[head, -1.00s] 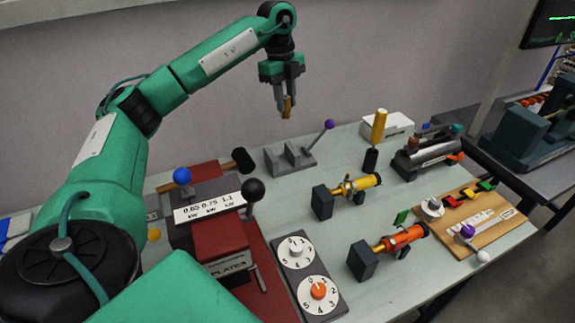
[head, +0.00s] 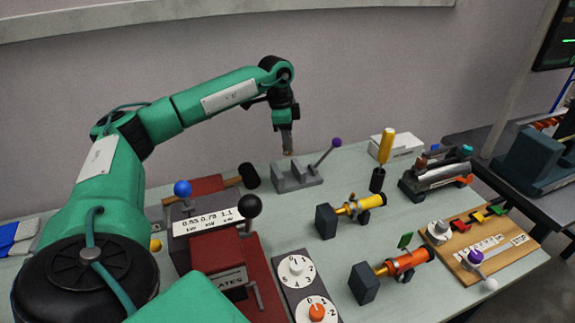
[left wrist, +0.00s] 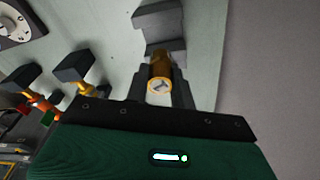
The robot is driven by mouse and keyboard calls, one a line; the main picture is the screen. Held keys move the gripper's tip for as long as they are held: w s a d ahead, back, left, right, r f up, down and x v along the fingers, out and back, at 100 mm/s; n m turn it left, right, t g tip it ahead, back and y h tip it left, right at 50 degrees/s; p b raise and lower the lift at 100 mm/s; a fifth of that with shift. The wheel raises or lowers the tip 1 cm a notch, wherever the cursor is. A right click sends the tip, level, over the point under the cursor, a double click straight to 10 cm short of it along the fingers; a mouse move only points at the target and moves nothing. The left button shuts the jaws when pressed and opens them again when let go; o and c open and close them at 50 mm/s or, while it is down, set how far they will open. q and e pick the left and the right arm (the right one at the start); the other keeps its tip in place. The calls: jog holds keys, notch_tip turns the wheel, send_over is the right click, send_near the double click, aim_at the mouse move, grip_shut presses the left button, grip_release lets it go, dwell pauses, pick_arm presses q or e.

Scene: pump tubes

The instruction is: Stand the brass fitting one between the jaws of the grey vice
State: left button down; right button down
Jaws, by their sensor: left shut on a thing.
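The grey vice (head: 297,181) stands at the back of the bench, with a lever ending in a purple knob on its right. My left gripper (head: 287,149) points down just above the vice. It is shut on the brass fitting one (left wrist: 160,72), which shows between the fingers in the left wrist view. In that view the vice (left wrist: 158,22) lies just beyond the fitting. In the head view the fingers hide most of the fitting, and I cannot tell whether its lower end is between the jaws. My right gripper is not in view.
A wooden-handled mallet (head: 215,184) lies left of the vice. A yellow-handled tool (head: 386,146) stands to its right. A yellow pump tube (head: 360,206) and an orange one (head: 402,262) are in front. The wall is behind.

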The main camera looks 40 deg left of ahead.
aim_at(287, 155)
pick_arm(q)
notch_tip(287, 155, down, 6)
jog(key=shift+r, duration=0.1)
notch_tip(287, 155, down, 4)
jog(key=shift+r+p, duration=0.25)
jog(key=shift+p, duration=0.2)
jog(key=shift+f, duration=0.2)
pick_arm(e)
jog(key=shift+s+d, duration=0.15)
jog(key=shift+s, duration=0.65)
pick_arm(q)
jog(key=c, duration=1.5)
grip_release()
jog(key=shift+f, duration=0.15)
jog(key=shift+o, duration=0.2)
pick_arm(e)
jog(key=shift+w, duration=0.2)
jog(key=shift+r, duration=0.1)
